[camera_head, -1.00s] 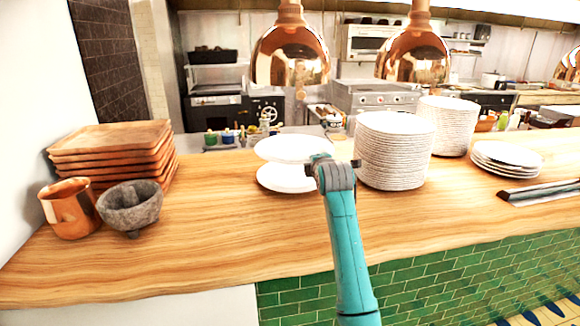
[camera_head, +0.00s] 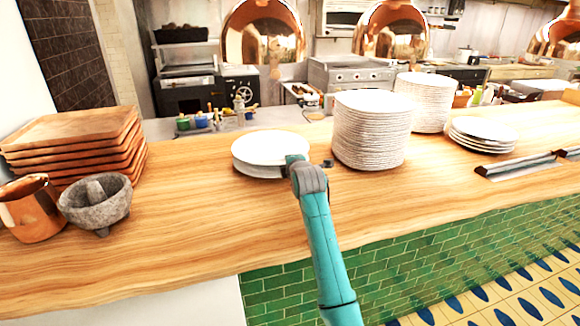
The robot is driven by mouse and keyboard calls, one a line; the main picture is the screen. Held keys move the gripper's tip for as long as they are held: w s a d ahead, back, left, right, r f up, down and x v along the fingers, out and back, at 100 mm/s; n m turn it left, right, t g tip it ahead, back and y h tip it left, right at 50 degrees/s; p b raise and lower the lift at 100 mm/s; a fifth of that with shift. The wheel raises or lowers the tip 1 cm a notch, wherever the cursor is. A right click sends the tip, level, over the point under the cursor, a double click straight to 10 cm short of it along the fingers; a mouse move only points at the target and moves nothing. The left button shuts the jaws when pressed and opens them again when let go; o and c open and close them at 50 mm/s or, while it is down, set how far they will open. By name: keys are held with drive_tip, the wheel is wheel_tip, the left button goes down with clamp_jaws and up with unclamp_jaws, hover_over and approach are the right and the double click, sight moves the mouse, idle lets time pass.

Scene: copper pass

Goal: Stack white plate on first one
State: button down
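A white plate (camera_head: 272,146) lies level over the first white plate (camera_head: 250,171) on the wooden counter. The two overlap closely, with only the lower one's edge showing. I cannot tell whether they touch fully. My gripper (camera_head: 297,160) is at the right front rim of the upper plate, mostly hidden behind my wrist. Whether its fingers still hold the rim cannot be seen.
A tall stack of white plates (camera_head: 372,135) stands close to the right, with another stack (camera_head: 428,103) behind it and a low stack (camera_head: 483,131) farther right. Wooden trays (camera_head: 75,145), a stone mortar (camera_head: 97,205) and a copper mug (camera_head: 32,208) are at left. Copper lamps (camera_head: 262,35) hang above.

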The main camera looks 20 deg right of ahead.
drive_tip(key=shift+f, duration=1.25)
drive_tip(key=c, duration=1.6)
unclamp_jaws()
drive_tip(key=shift+f, duration=0.3)
drive_tip(key=shift+s+r, duration=0.2)
drive_tip(key=shift+r, duration=0.25)
drive_tip(key=v, duration=1.1)
drive_tip(key=shift+s+r, duration=0.3)
